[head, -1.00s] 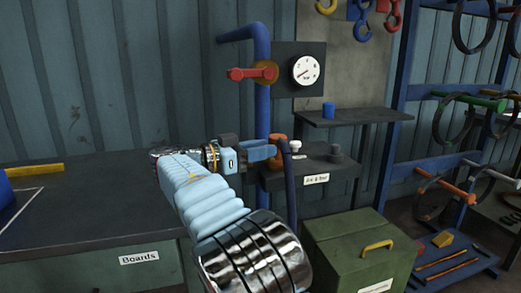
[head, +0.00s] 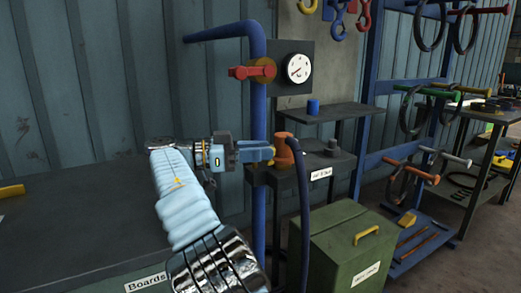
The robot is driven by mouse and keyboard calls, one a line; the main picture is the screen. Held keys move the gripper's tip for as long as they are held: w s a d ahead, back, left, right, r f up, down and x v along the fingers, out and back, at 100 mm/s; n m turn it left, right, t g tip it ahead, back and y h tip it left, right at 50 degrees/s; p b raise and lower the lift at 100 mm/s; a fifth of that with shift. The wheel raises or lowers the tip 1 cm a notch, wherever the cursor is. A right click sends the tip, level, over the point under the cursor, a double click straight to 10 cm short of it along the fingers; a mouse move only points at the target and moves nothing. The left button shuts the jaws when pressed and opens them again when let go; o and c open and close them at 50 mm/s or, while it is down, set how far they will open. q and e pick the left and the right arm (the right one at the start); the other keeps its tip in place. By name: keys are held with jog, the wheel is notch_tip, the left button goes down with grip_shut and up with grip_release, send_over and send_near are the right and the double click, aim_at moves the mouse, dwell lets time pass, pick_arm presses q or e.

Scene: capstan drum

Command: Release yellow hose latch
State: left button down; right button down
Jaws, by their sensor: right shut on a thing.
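My right gripper (head: 270,154), with blue fingers, reaches in from below and is at the orange hose coupling (head: 284,146) beside the blue standpipe. It is shut on the yellow hose latch (head: 271,149), of which only a small yellow part shows at the fingertips. The fingers hide most of the latch, so its angle cannot be told. A dark hose (head: 303,190) bends over from the coupling and hangs down toward the floor. My left gripper is not in view.
A red valve lever (head: 250,72) sits on the blue pipe (head: 258,108) above the gripper, next to a round gauge (head: 298,68). A green box (head: 340,245) stands on the floor at right. The dark bench top (head: 80,210) at left is mostly bare.

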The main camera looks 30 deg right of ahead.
jog(key=shift+a+m+g+y, duration=0.15)
jog(key=shift+m+g+y, duration=0.2)
jog(key=shift+g, duration=0.25)
jog(key=c, duration=0.8)
grip_release()
jog(key=shift+w, duration=0.1)
jog(key=shift+c, duration=0.2)
